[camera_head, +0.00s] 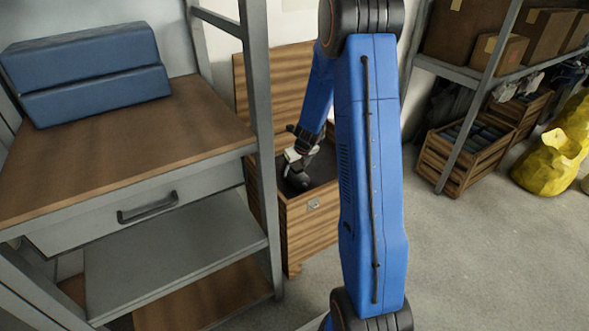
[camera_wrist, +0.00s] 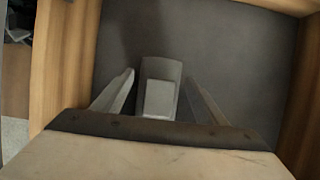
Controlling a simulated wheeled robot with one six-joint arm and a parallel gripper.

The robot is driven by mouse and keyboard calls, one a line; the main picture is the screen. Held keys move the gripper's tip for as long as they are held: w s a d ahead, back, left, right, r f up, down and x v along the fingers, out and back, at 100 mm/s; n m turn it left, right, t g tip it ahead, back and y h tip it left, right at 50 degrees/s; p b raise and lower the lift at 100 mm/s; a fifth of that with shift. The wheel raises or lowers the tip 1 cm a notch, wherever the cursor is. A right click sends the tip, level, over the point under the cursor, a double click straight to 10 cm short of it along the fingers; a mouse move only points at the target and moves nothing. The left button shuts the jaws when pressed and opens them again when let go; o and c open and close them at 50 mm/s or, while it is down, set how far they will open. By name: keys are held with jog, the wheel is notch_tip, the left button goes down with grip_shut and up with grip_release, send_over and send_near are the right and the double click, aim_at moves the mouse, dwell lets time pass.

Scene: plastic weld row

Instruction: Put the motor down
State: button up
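The motor is a small grey block with a lighter face, between my gripper's fingers in the wrist view (camera_wrist: 160,88). It is over or on the dark floor of an open wooden box (camera_head: 309,222); contact with the floor is hard to tell. My gripper (camera_wrist: 159,80) points down into the box, with one pale finger on each side of the motor. A narrow gap shows between each finger and the motor, so the fingers look open. In the head view my gripper (camera_head: 297,165) is inside the box, where a dark rounded shape, likely the motor, shows below it.
The box's raised wooden lid (camera_head: 272,95) stands behind. A metal shelf post (camera_head: 259,130) is close on the left, beside a workbench (camera_head: 120,135) with a blue case (camera_head: 88,73). A shelf rack (camera_head: 480,75), wooden crates (camera_head: 462,155) and a yellow bag (camera_head: 548,162) stand right. Floor in front is clear.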

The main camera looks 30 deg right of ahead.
aim_at(301, 174)
jog(key=shift+r, duration=0.6)
jog(key=v, duration=1.2)
